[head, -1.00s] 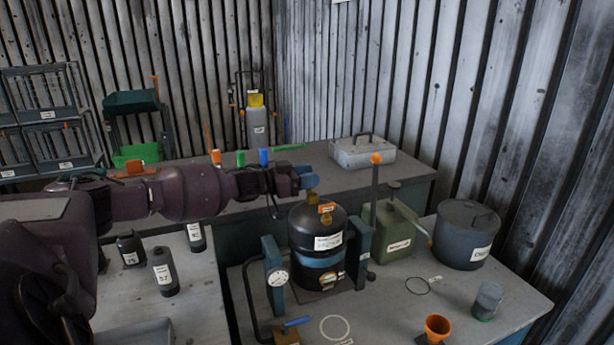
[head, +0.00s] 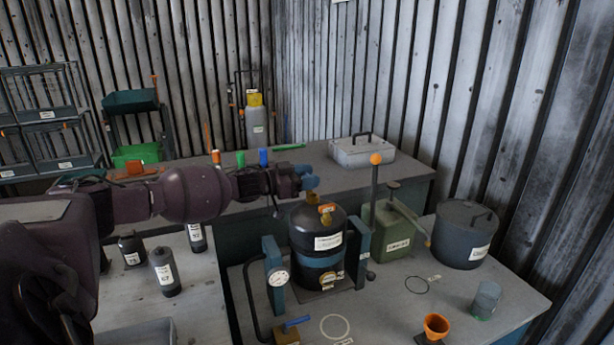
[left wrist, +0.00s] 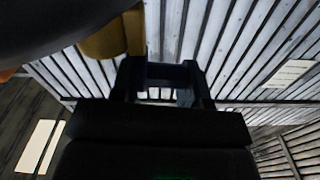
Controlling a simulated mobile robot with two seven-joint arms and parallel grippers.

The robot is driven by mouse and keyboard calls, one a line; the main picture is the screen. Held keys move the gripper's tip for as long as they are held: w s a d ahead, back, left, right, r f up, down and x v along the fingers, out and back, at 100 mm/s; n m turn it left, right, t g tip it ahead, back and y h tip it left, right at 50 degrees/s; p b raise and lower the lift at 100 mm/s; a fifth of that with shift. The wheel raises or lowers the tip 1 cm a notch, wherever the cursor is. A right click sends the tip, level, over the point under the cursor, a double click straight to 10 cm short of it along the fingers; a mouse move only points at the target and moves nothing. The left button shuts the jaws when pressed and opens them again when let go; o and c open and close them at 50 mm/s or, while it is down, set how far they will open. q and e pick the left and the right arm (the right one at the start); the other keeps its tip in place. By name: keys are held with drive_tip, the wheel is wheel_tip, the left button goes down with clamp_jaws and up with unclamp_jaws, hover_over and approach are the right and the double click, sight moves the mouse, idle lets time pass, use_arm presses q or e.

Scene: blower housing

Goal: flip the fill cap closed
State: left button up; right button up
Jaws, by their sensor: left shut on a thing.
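The black blower housing (head: 304,238) stands upright on the right-hand bench, with a white label on its front. On its top sit mustard and orange fittings (head: 327,210). The mustard fill cap (head: 312,197) stands raised behind them, right below my left gripper (head: 309,182). My left gripper reaches in from the left, shut on the fill cap; the fingers hide most of the grip. In the left wrist view a mustard piece (left wrist: 112,40) shows beside the dark fingers (left wrist: 165,80), under the dark curve of the housing (left wrist: 50,22). My right gripper is not in view.
A pressure gauge (head: 278,278) and blue post stand left of the housing. A green can (head: 390,228) with an orange-knobbed lever stands to its right, then a grey lidded pot (head: 465,235). An orange cup (head: 436,326) is at the front. Dark bottles (head: 165,270) stand left.

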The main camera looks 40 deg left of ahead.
use_arm(q)
drive_tip(key=shift+s+m, duration=0.1)
drive_tip(key=shift+m, duration=0.3)
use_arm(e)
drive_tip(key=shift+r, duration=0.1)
use_arm(q)
drive_tip(key=shift+d+r+m+p, duration=0.1)
drive_tip(key=shift+d+m+p, duration=0.1)
drive_tip(key=shift+m+p, duration=0.3)
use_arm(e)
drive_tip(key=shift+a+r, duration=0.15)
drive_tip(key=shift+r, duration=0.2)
use_arm(q)
drive_tip(key=shift+s+d+m+p, duration=0.1)
drive_tip(key=shift+s+m+p, duration=0.05)
drive_tip(key=shift+m+p, duration=0.2)
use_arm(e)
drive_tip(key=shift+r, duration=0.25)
use_arm(q)
drive_tip(key=shift+s+d+r+m+p, duration=0.1)
drive_tip(key=shift+d+m+p, duration=0.1)
drive_tip(key=shift+m, duration=0.35)
drive_tip(key=shift+d+m+p, duration=0.1)
drive_tip(key=shift+m+p, duration=0.1)
drive_tip(key=shift+m, duration=0.6)
drive_tip(key=shift+d, duration=0.1)
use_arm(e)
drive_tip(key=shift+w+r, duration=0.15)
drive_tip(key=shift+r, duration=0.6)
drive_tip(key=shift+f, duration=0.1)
